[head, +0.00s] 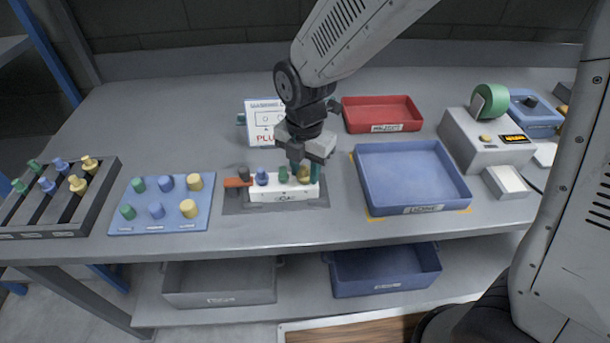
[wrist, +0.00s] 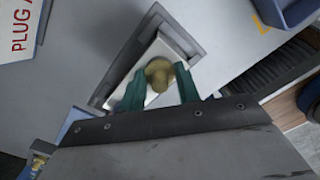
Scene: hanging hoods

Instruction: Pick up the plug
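A yellow plug (head: 303,178) stands at the right end of a white block (head: 270,194), which sits on a grey plate. Blue (head: 262,177) and green (head: 283,174) plugs stand in the same block to its left. My gripper (head: 305,170) points down over the yellow plug. In the wrist view, its green fingers (wrist: 161,84) are apart, one on each side of the yellow plug (wrist: 158,72). A gap shows by the left finger; I cannot tell whether the right finger touches. The other plugs in the block are hidden in the wrist view.
A blue tray (head: 450,200) is close on the right, with a red tray (head: 382,127) behind. A blue board (head: 165,222) with several plugs and a black rack (head: 85,213) stand left. A small sign (head: 262,113) stands behind the block.

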